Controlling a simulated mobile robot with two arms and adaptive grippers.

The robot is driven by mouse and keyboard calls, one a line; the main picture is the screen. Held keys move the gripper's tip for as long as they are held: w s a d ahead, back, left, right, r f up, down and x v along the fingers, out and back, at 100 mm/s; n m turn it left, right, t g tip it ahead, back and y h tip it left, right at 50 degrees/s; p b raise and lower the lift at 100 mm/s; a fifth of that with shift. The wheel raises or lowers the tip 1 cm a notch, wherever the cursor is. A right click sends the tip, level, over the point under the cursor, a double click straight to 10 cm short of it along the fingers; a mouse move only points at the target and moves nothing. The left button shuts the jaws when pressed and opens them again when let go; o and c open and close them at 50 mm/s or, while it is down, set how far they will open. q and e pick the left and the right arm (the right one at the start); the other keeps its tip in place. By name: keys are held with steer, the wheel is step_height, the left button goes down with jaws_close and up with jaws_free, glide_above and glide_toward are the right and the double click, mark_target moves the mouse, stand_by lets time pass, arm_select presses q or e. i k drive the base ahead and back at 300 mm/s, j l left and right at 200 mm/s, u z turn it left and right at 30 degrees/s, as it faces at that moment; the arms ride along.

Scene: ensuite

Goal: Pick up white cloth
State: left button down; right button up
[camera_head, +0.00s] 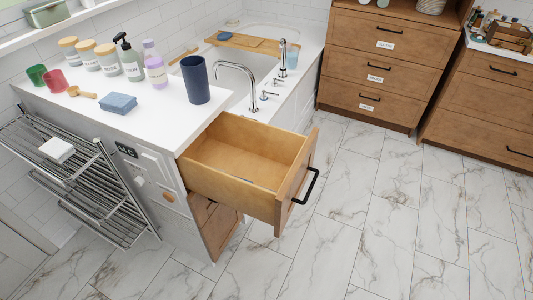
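A small white folded cloth (57,150) lies on the upper tier of the metal rack (84,178) at the left. It looks like a flat, thick square, and nothing touches it from above. Neither of my grippers shows in the head view.
An open, empty wooden drawer (242,160) juts out from the white cabinet. On the countertop (150,124) stand a dark blue cup (197,80), a blue folded cloth (118,104), bottles and jars. Wooden drawer units (388,62) stand at the back right. The marble floor (390,220) is clear.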

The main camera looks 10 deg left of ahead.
mark_target(58, 151)
steer(key=u, duration=1.85)
